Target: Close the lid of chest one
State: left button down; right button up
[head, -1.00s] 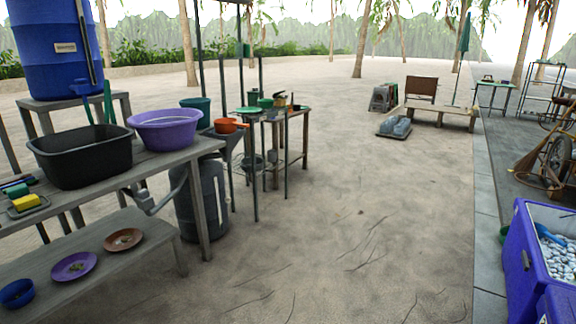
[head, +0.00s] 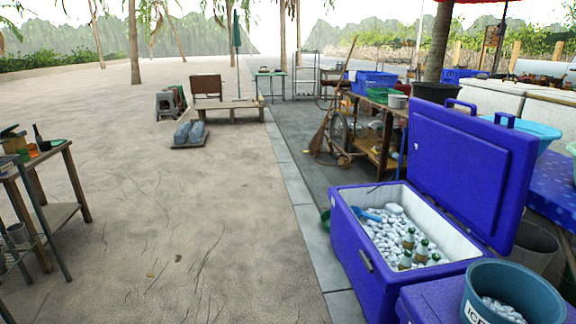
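A blue chest (head: 350,249) stands at the lower right in the head view. Its blue lid (head: 468,163) is open and tilted back at the chest's right side, with two handles along the upper edge. White ice fills the chest, with several bottles and a blue scoop in it. A second blue chest (head: 412,308) is partly in view at the bottom edge, with a bucket on top. I cannot tell from labels which one is chest one. Neither of my grippers is in view.
A grey-blue ice bucket (head: 512,285) stands in front of the open chest. A wooden cart (head: 378,140) and a broom (head: 322,135) are behind it. A small table (head: 60,205) stands at the left. The sandy ground between is clear.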

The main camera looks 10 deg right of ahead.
aim_at(480, 170)
jog(key=i+z, duration=0.15)
jog(key=i, duration=1.8)
jog(key=i+z, duration=0.35)
jog(key=i, duration=0.15)
jog(key=i+j+z, duration=0.3)
jog(key=i, duration=0.15)
